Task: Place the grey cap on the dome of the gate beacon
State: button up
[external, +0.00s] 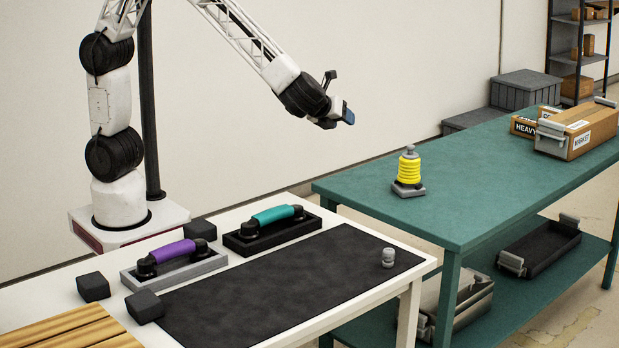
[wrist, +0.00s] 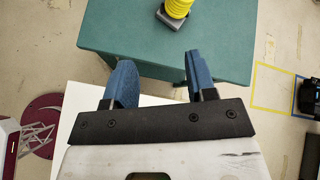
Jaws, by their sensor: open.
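The gate beacon (external: 409,170) has a yellow ribbed body, a grey base and a small grey top, and stands upright on the green table. Its lower part also shows at the top edge of the wrist view (wrist: 176,9); its top is cut off there. My gripper (external: 345,114) is in the air, left of the beacon and higher in the picture. In the wrist view its blue fingers (wrist: 161,78) are apart with nothing between them.
On the white table (external: 330,319) are a purple-handled phone (external: 174,251), a teal-handled phone (external: 272,217), several black blocks and a wooden slatted piece. Labelled boxes (external: 578,130) stand at the green table's far end. The green table (external: 480,180) is clear around the beacon.

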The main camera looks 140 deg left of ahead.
jog(key=s+d+r+n+h, duration=0.2)
jog(key=s+d, duration=0.2)
jog(key=d, duration=0.3)
jog(key=s+d+r+n+t+h, duration=0.1)
jog(key=s+d+r+n, duration=0.1)
jog(key=s+d, duration=0.35)
jog(key=s+d+r+n+h, duration=0.2)
jog(key=s+d+n, duration=0.1)
jog(key=d, duration=0.6)
jog(key=s+d+n+t+h, duration=0.2)
jog(key=s+d+n+h, duration=0.3)
jog(key=s+d, duration=1.2)
jog(key=d+h, duration=0.1)
jog(key=d, duration=0.2)
jog(key=shift+s+d, duration=0.15)
jog(key=shift+s, duration=0.05)
